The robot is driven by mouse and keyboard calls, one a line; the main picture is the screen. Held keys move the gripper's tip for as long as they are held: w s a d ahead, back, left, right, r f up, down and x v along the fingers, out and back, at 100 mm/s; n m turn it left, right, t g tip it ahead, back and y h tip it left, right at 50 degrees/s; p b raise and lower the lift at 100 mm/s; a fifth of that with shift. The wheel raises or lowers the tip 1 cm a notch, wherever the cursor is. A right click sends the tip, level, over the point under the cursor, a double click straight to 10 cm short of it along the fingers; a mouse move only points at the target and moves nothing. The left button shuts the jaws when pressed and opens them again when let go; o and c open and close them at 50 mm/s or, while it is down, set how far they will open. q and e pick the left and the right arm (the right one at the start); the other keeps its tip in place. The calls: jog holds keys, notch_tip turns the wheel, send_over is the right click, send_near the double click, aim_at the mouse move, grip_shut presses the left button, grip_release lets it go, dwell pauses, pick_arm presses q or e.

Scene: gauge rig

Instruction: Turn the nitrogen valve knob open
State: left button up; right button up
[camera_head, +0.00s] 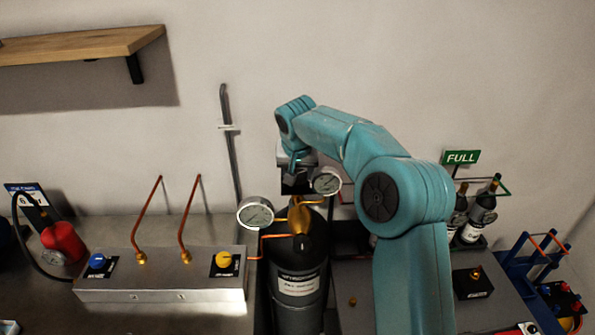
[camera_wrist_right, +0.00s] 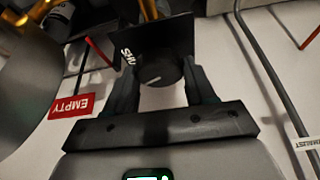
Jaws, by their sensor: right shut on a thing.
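My right gripper (camera_head: 297,182) is just behind and above the gauges of the dark gas cylinder (camera_head: 298,305). In the right wrist view its two fingers (camera_wrist_right: 161,84) are shut on a round black knob (camera_wrist_right: 158,72) with a pale pointer line. The knob sits on a black plate (camera_wrist_right: 152,36) with white letters, partly covered, so I cannot read whether it says nitrogen. In the head view this knob is hidden by the gripper and arm. My left gripper is not in view.
Two round gauges (camera_head: 255,214) and brass fittings (camera_head: 300,216) stand close to the gripper. A metal box (camera_head: 160,285) with blue (camera_head: 97,261) and yellow (camera_head: 223,259) knobs stands left. Bottles (camera_head: 480,212) and a green FULL sign (camera_head: 460,157) are right. An EMPTY tag (camera_wrist_right: 72,106) shows in the wrist view.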

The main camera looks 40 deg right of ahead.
jog(key=n+y+p, duration=0.1)
jog(key=n, duration=0.3)
jog(key=shift+d+t, duration=0.1)
jog(key=shift+t, duration=0.3)
jog(key=o, duration=1)
jog(key=shift+s+r, duration=0.1)
jog(key=shift+s, duration=0.05)
jog(key=shift+o, duration=0.2)
jog(key=shift+r, duration=0.35)
jog(key=v, duration=1.5)
jog(key=shift+s+r+b, duration=0.2)
jog(key=shift+s+b, duration=0.1)
jog(key=shift+b, duration=0.05)
jog(key=shift+d, duration=0.1)
